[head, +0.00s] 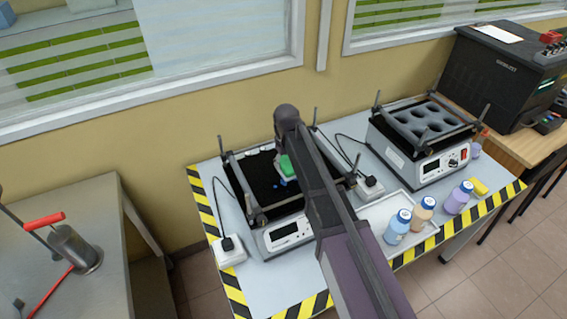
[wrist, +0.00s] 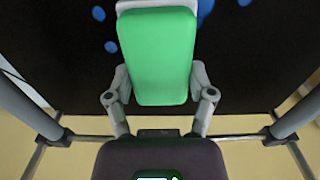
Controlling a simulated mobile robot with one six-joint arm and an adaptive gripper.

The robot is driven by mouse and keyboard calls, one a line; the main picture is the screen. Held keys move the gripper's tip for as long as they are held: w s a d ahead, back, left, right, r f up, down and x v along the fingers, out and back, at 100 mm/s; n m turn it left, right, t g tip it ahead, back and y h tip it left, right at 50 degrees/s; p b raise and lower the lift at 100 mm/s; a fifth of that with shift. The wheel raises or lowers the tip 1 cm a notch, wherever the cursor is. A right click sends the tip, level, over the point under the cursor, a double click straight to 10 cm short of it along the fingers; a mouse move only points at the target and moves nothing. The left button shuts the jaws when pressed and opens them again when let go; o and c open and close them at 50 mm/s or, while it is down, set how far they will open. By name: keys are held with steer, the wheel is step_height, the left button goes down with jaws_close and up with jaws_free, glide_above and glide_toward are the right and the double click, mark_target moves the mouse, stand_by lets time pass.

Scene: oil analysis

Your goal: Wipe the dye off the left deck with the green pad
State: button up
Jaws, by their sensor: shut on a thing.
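The left deck (head: 252,176) is the black top of the left shaker, between metal rails with upright posts. Blue dye spots (head: 276,186) lie on it; in the wrist view, round blue spots (wrist: 111,46) show left of the pad and more (wrist: 205,10) at the top right. The green pad (head: 286,165) is over the deck. My gripper (wrist: 160,85) is shut on the green pad (wrist: 152,50), one finger at each side. A pale layer shows along the pad's far edge. I cannot tell whether the pad touches the deck. My arm hides the deck's right part.
A white tray (head: 408,201) sits to the right, with blue (head: 396,229), orange (head: 423,215) and purple (head: 456,199) bottles near its edge. A yellow block (head: 480,187) lies beyond. A second shaker (head: 425,130) stands farther right. White power adapters (head: 229,252) and cables flank the left shaker.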

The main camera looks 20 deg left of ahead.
steer(key=shift+w+d+f, duration=0.1)
steer(key=shift+w+d, duration=0.3)
steer(key=shift+s+d, duration=0.1)
steer(key=shift+s+d, duration=1.15)
steer(key=shift+d, duration=0.2)
steer(key=shift+s+d, duration=1.25)
steer(key=shift+d, duration=0.25)
step_height(320, 180, up, 6)
steer(key=p, duration=0.6)
